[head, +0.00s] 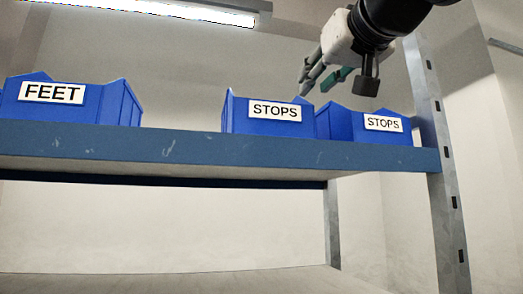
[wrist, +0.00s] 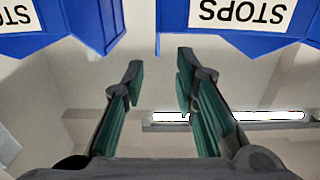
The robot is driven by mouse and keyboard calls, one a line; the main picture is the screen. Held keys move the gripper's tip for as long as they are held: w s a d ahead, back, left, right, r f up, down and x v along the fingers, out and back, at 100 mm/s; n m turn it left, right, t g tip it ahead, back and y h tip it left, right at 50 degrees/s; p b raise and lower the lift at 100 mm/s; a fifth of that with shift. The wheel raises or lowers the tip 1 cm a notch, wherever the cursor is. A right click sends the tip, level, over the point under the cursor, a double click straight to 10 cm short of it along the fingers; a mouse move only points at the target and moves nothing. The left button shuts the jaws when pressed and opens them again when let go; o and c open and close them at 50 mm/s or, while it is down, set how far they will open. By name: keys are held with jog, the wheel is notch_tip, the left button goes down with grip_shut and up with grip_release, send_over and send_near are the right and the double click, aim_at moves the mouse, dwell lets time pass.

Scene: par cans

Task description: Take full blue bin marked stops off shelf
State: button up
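Two blue bins labelled STOPS sit on the shelf in the head view: a left one (head: 240,121) and a right one (head: 340,122). Their insides are hidden, so I cannot tell which is full. My gripper (head: 314,88) is above the bins, over the gap side of the left one, fingers pointing down-left. The wrist view is upside down: the left STOPS bin (wrist: 235,42) is at upper right and the right one (wrist: 95,22) at upper left. My gripper (wrist: 160,60) is open there, with nothing between its green-padded fingers.
The blue shelf beam (head: 200,148) runs along the bins' fronts. A blue bin marked FEET (head: 90,115) stands at the left, with free shelf between. A grey metal upright (head: 440,160) is at the right. A lamp (head: 150,10) hangs above.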

jog(key=p+x, duration=0.1)
jog(key=x, duration=0.6)
jog(key=shift+w, duration=0.1)
jog(key=shift+p+x, duration=0.8)
jog(key=shift+x, duration=2.05)
jog(key=shift+d+r, duration=0.1)
jog(key=shift+r, duration=0.05)
grip_shut()
jog(key=shift+r, duration=0.15)
